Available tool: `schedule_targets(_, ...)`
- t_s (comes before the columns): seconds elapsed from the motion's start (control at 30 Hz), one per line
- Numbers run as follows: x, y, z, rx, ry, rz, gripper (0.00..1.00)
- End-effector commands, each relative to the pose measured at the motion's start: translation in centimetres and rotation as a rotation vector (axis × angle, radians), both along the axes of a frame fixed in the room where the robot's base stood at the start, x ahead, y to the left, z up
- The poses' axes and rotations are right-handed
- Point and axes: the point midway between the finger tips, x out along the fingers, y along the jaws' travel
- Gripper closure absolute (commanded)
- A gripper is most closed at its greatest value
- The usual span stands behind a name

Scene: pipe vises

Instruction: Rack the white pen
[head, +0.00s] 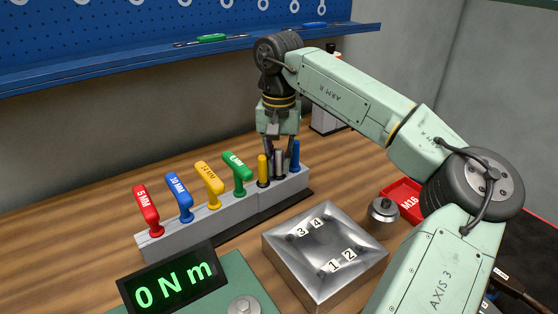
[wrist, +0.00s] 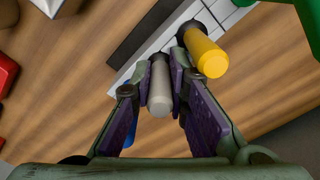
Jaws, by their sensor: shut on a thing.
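The white pen (head: 279,165) looks light grey and stands upright at the right part of the grey rack (head: 215,219). It is between the yellow pen (head: 262,169) and the blue pen (head: 295,156). My gripper (head: 281,150) points down from above and is shut on the white pen. In the wrist view the white pen (wrist: 160,86) lies between both fingers (wrist: 161,82), with its far end at the rack. I cannot tell how deep that end sits. The yellow pen (wrist: 205,51) is close beside one finger; the blue pen (wrist: 130,128) is mostly hidden.
Red, blue, yellow and green T-handles (head: 237,173) stand in the rack's left part. A metal tray with numbered spots (head: 325,250), a torque readout (head: 172,284) and a steel cylinder (head: 382,214) are in front. A blue shelf (head: 130,62) hangs behind.

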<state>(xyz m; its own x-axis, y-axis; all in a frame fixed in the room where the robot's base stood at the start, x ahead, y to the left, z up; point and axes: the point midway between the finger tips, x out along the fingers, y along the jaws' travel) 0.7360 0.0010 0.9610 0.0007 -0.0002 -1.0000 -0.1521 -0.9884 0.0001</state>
Motion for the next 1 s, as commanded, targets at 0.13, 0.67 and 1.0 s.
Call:
schedule_targets(0.13, -0.04, 0.0, -0.15, -0.001, 0.003, 0.0, 1.0)
schedule_targets(0.67, -0.06, 0.0, -0.28, 0.0, 0.004, 0.001, 0.74)
schedule_targets(1.0, -0.04, 0.02, -0.18, 0.0, 0.002, 0.001, 0.62)
